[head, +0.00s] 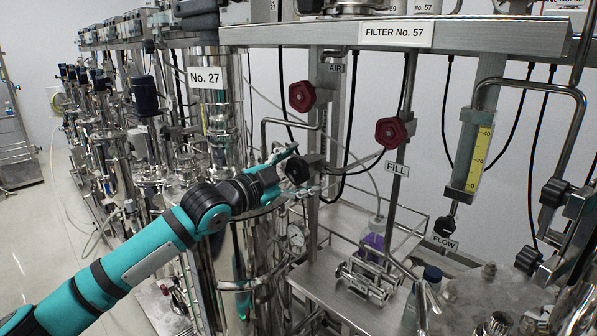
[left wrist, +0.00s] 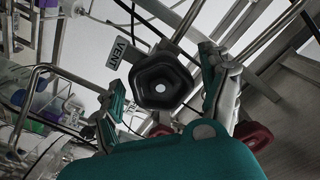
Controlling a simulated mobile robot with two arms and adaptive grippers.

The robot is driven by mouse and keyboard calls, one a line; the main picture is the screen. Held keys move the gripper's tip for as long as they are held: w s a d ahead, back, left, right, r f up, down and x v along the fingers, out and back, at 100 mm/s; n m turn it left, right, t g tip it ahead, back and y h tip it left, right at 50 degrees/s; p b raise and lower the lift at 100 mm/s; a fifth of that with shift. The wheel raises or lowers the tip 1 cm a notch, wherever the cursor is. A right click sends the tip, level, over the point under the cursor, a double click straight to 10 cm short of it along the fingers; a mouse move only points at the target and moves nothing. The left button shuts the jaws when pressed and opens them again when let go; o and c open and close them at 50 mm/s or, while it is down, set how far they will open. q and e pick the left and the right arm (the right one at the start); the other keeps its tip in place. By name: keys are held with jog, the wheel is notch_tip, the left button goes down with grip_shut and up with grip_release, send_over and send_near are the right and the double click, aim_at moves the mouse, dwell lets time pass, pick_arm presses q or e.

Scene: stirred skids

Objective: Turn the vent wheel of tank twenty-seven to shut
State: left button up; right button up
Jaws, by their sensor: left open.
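The vent wheel is black and lobed, with a pale hub; in the left wrist view the wheel (left wrist: 160,88) is near the middle, beside a white VENT label (left wrist: 121,53). In the head view the wheel (head: 297,170) is right at my left gripper (head: 293,163), partly covered by it. My left gripper is open, with one finger on either side of the wheel in the left wrist view; I see no clear contact. Tank twenty-seven (head: 215,100) is the steel cylinder with the No. 27 label, behind my arm. My right gripper is not in view.
Two red wheels, AIR (head: 302,96) and FILL (head: 391,132), hang under the FILTER No. 57 beam (head: 520,38). A pressure gauge (head: 296,236) and a bent pipe are near the gripper. A steel bench (head: 330,275) with a rack and bottles is below right.

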pick_arm(q)
jog(key=v, duration=1.2)
jog(key=shift+r, duration=0.1)
dwell(1.8)
